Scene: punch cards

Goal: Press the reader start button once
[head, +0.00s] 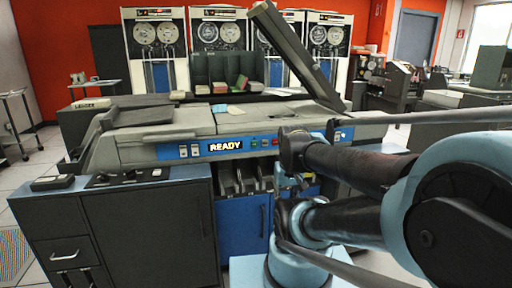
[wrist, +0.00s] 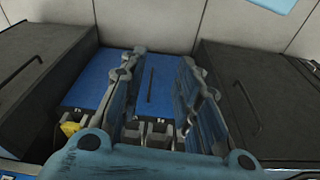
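The card reader (head: 160,135) has a blue front panel with a lit "READY" sign (head: 225,145). Right of the sign is a row of small coloured buttons, with a green button (head: 254,143) nearest the sign. Their labels are too small to read, and my arm covers the right part of the panel. My gripper (wrist: 158,75) is open and empty in the wrist view, pointing down in front of the blue cabinet door (wrist: 160,85). The buttons cannot be made out in the wrist view.
Card slots (head: 245,180) sit under the panel, above the blue door. A dark cabinet (head: 140,230) with a worktop stands at the left. Tape drives (head: 158,45) stand behind the reader. Tiled floor (wrist: 150,20) is open in front.

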